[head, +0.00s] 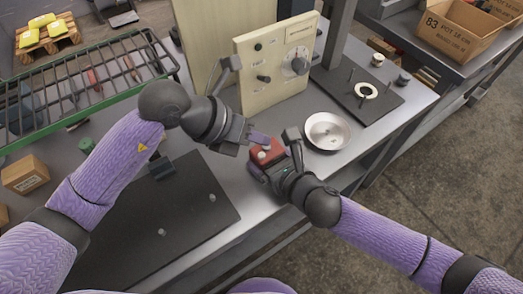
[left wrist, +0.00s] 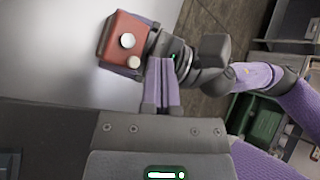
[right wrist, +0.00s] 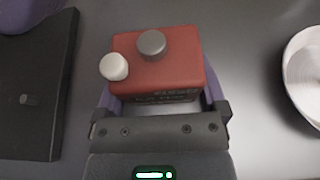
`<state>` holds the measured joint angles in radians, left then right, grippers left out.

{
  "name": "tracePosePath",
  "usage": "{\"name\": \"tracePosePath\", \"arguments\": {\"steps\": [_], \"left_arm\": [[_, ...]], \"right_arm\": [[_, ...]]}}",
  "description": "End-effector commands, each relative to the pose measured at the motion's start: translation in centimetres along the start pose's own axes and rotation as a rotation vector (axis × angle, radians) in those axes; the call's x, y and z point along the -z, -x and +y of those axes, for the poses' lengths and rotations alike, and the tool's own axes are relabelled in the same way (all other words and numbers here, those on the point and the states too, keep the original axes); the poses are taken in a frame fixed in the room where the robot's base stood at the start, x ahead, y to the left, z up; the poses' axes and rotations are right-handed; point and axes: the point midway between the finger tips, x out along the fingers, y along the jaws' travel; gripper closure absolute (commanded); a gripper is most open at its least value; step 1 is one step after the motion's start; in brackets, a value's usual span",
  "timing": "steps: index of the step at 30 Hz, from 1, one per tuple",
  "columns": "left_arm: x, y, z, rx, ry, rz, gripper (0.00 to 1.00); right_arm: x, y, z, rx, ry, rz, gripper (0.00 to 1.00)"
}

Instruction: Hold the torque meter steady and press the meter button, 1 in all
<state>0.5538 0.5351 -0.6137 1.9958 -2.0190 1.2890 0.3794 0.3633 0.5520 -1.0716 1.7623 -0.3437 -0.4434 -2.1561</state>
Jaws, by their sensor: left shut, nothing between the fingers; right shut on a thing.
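The torque meter is a small red box (head: 265,156) on the metal table's front part, with a round grey knob (right wrist: 151,43) and a round white button (right wrist: 114,67) on top. My right gripper (right wrist: 160,92) is shut on the meter, one finger on each side. It comes in from the right in the head view (head: 277,160). My left gripper (head: 260,138) is shut and empty, just beyond the meter. In the left wrist view its closed purple fingers (left wrist: 160,65) lie beside the meter (left wrist: 121,38); I see no contact with the button.
A cream control panel (head: 273,72) stands behind the grippers. A round metal dish (head: 327,131) lies to the right of the meter. A dark mat (head: 150,225) covers the front left. A green wire rack (head: 85,85) and a dark plate with pegs (head: 357,95) stand farther back.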

Motion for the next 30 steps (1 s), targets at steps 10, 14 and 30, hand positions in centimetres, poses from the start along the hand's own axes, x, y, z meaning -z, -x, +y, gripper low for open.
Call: {"name": "tracePosePath", "arguments": {"steps": [10,14,30], "left_arm": [[-1.5,2.0,-1.5,-0.001,-0.001,-0.001,1.00],[-1.5,2.1,-1.5,-0.001,0.000,0.000,1.00],[-1.5,2.1,-1.5,-0.001,0.000,0.000,1.00]], "right_arm": [[0.0,0.0,0.0,0.000,0.000,0.000,0.86],[0.0,0.0,0.0,0.000,0.000,0.000,0.86],[0.0,0.0,0.0,0.000,0.000,0.000,0.07]]}}
